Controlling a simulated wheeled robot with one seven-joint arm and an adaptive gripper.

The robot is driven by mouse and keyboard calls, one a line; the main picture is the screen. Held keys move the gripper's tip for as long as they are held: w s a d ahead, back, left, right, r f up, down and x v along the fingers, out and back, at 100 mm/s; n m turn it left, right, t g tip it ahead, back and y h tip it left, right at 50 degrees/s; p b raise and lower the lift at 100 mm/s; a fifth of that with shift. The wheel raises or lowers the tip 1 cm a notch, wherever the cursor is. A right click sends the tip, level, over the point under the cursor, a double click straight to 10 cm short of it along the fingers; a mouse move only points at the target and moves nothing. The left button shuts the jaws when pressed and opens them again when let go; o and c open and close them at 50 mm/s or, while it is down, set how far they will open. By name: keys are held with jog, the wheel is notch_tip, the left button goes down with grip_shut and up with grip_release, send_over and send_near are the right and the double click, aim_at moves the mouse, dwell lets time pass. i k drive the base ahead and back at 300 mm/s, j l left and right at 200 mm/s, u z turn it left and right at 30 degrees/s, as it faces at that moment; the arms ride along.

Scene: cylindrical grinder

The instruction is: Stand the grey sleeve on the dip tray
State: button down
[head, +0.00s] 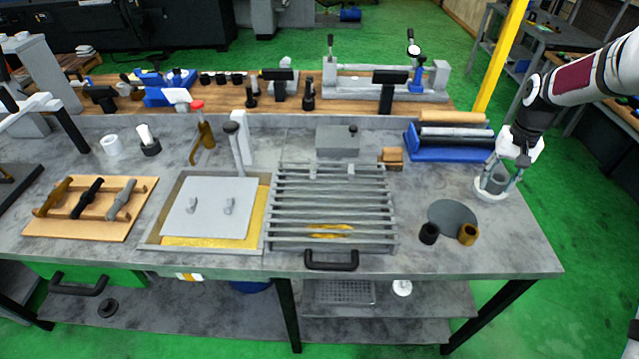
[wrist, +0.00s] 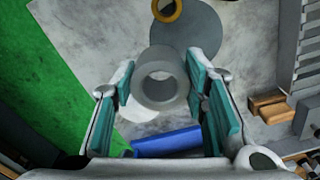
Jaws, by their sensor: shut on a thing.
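The grey sleeve (head: 497,184) is a short hollow cylinder at the right of the bench. My gripper (head: 499,178) is shut on it from above. In the wrist view, the sleeve (wrist: 160,82) sits between the teal finger pads, its open bore facing the camera. A white round base (head: 488,195) shows under the sleeve; I cannot tell whether they touch. A shallow tray (head: 152,238) with yellow liquid and a grey plate on it stands left of centre and looks like the dip tray. It is far left of my gripper.
A grey disc (head: 453,212), a black ring (head: 428,234) and a brass ring (head: 468,235) lie near the sleeve. A blue tray of rollers (head: 450,155) is behind.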

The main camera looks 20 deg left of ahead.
aim_at(210, 208)
jog(key=k+j+u, duration=0.15)
jog(key=j+u, duration=0.15)
jog(key=j, duration=0.15)
jog(key=k+j+u, duration=0.1)
jog(key=j+u, duration=0.2)
jog(key=j, duration=0.2)
jog(key=j+u, duration=0.3)
jog(key=j, duration=0.2)
